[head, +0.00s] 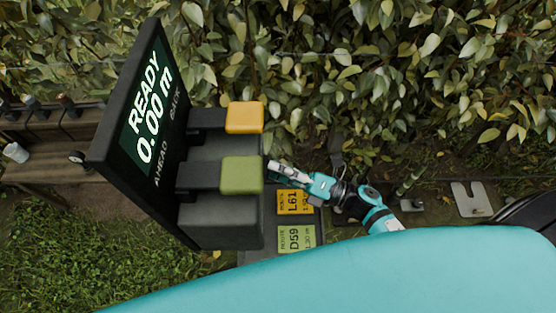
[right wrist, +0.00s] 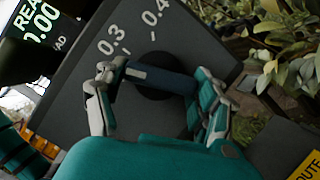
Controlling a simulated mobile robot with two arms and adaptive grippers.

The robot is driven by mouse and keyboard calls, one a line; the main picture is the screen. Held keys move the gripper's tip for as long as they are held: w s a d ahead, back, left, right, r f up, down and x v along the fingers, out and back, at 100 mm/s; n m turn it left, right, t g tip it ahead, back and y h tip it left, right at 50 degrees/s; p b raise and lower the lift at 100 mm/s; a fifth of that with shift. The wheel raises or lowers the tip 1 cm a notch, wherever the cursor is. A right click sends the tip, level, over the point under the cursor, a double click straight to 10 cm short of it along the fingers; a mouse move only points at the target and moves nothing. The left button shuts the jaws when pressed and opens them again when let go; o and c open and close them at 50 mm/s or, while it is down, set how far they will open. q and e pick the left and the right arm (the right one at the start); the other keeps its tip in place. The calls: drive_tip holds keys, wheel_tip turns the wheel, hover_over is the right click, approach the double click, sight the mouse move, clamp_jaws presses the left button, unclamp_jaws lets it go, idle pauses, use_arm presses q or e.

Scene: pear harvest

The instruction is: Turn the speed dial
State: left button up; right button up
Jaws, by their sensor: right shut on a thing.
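The speed dial (right wrist: 160,77) is a dark knob with a bar grip on a grey panel (right wrist: 70,95) marked 0.3 and 0.4, in the right wrist view. My right gripper (right wrist: 158,90) is shut on the dial's bar, one finger at each end. The bar's left end lies near the 0.3 mark. In the head view my right gripper (head: 272,172) is at the right side of the control box (head: 222,225); the dial is hidden there. My left gripper is in neither view.
A black display (head: 143,120) reads READY 0.00 m, with AHEAD and BACK labels. A yellow paddle (head: 245,117) and a green paddle (head: 242,175) stick out beside it. Orange (head: 294,202) and green (head: 296,240) route cards lie below my gripper. Leafy hedge fills the back; a wooden bench (head: 45,170) stands left.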

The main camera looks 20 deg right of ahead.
drive_tip(key=m+p, duration=0.2)
drive_tip(key=shift+r+h+p, duration=0.3)
drive_tip(key=shift+h+p, duration=0.05)
drive_tip(key=shift+h, duration=0.05)
drive_tip(key=shift+f+m+h+p, duration=0.2)
drive_tip(key=shift+m+h+p, duration=0.2)
drive_tip(key=shift+m+p, duration=0.8)
drive_tip(key=o, duration=1.2)
drive_tip(key=shift+c, duration=0.2)
drive_tip(key=v, duration=1.2)
drive_tip(key=shift+d+r, duration=0.15)
drive_tip(key=shift+w, duration=0.1)
